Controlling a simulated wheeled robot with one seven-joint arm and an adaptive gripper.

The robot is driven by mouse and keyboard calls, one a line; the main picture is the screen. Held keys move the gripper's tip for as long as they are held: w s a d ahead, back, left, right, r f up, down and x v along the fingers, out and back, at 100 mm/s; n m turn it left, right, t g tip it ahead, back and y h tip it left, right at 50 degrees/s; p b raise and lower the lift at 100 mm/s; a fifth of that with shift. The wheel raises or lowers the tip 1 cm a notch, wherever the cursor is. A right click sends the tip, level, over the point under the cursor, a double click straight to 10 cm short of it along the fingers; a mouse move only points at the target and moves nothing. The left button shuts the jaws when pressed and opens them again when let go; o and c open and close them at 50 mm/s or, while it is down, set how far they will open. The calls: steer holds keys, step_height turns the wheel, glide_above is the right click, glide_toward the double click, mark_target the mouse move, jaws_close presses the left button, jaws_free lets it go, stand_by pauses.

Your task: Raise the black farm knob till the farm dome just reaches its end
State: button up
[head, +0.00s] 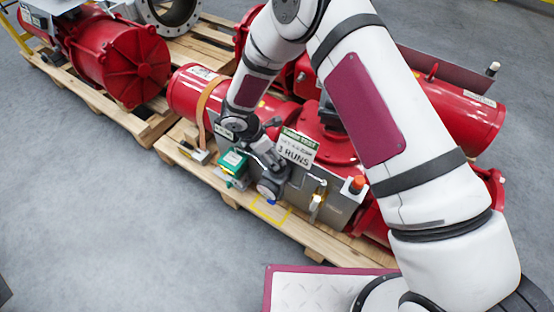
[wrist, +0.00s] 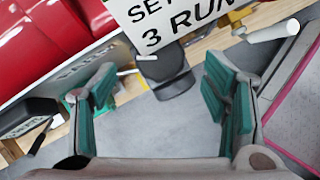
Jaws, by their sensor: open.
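My gripper (wrist: 162,92) is open, with teal-padded fingers wide apart in the wrist view. A dark round knob (wrist: 168,76) shows between and beyond the fingertips, below the white sign. No finger is seen touching it. I take it as the black farm knob, but I cannot read a farm label. In the head view my gripper (head: 262,154) is at the front of the grey control panel (head: 330,203), with a dark round part (head: 269,188) just below it. I cannot identify the farm dome for certain.
A white sign (head: 298,147) reading "3 RUNS" hangs close beside my gripper. A green box (head: 233,162), an orange-topped fitting (head: 357,184) and red actuator cylinders (head: 200,88) stand around it on a wooden pallet (head: 283,232).

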steer(key=x, duration=0.5)
steer(key=shift+d+f+b, duration=0.1)
steer(key=shift+f+b, duration=0.2)
steer(key=shift+c, duration=0.3)
steer(key=c, duration=1.1)
steer(key=shift+w, duration=0.1)
